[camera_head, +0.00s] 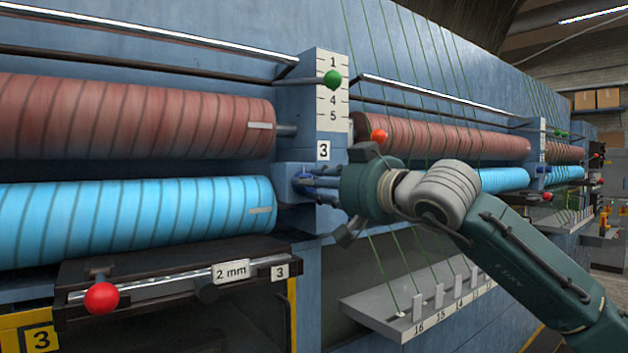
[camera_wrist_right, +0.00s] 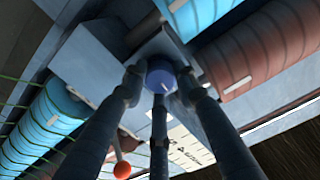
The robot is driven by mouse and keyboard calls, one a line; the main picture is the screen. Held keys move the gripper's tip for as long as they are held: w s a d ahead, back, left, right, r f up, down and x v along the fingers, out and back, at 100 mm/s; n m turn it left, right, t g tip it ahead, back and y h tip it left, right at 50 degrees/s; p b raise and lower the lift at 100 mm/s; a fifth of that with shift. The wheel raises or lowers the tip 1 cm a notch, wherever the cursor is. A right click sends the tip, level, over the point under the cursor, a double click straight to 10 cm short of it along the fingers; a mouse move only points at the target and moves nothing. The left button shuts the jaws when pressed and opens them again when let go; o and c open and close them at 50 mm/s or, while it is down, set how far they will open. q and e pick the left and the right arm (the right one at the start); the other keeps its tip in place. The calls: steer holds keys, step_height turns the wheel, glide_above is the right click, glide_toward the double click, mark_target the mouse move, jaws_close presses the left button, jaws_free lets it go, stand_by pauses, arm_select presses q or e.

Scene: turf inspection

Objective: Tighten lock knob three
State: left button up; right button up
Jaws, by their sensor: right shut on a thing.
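Lock knob three is a blue round knob with a short white mark; it shows in the right wrist view (camera_wrist_right: 160,72) between my fingers. In the head view it is mostly hidden by my fingers, on a blue block below a "3" plate (camera_head: 323,151). My right gripper (camera_head: 308,186) reaches it from the right, with its dark fingers shut around the knob. In the right wrist view my gripper's fingertips (camera_wrist_right: 158,88) sit close about the knob's rim. My left gripper is in neither view.
A red-brown roller (camera_head: 130,117) lies above a bright blue roller (camera_head: 130,218) at the left. A green ball (camera_head: 332,78) sits by a numbered scale. A numbered tray (camera_head: 430,305) lies below my arm.

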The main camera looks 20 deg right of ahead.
steer(key=shift+s+d+r, duration=0.1)
steer(key=shift+r, duration=0.35)
steer(key=o, duration=1.1)
steer(key=shift+o, duration=0.2)
steer(key=shift+f, duration=0.15)
steer(key=v, duration=1.2)
